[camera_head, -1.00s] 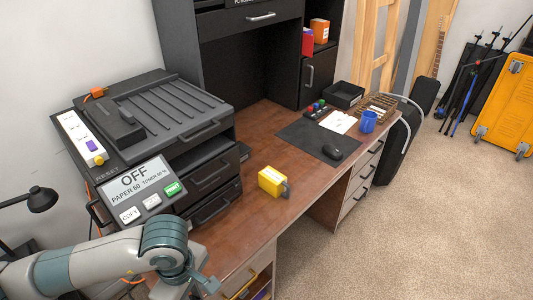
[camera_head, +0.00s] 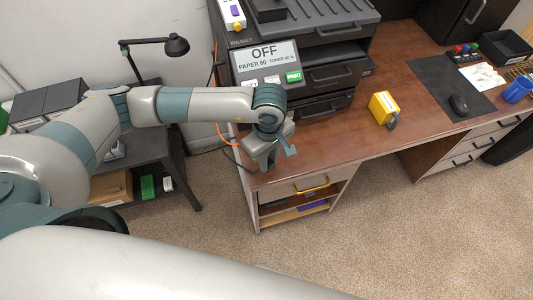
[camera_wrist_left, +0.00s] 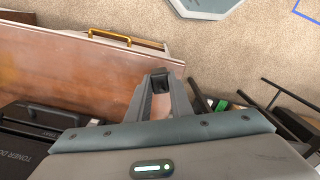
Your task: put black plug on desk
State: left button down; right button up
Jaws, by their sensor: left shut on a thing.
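My left gripper (camera_head: 262,164) points down at the front left corner of the wooden desk (camera_head: 335,139), in front of the printer. In the left wrist view the fingers (camera_wrist_left: 160,84) are shut on a small black piece, the black plug (camera_wrist_left: 158,78), at their tips. The desk edge passes close by the tips in that view. I cannot tell whether the plug touches the desktop. In the head view the plug is hidden by the gripper. My right gripper is not in view.
The printer (camera_head: 322,77) stands behind the gripper. A yellow box-like object (camera_head: 383,107) stands on the desk to the right, with bare desktop between. An orange cable (camera_head: 219,128) hangs at the desk's left side. A lamp (camera_head: 176,46) stands left.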

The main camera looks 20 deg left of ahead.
pick_arm(q)
jog(key=w+f, duration=0.1)
jog(key=w+a+p, duration=0.1)
jog(key=w+a+f, duration=0.1)
jog(key=w, duration=0.1)
jog(key=shift+f, duration=0.35)
notch_tip(320, 180, down, 3)
jog(key=shift+s+r+p, duration=0.1)
jog(key=shift+r+p, duration=0.05)
jog(key=shift+p, duration=1)
jog(key=shift+f, duration=0.6)
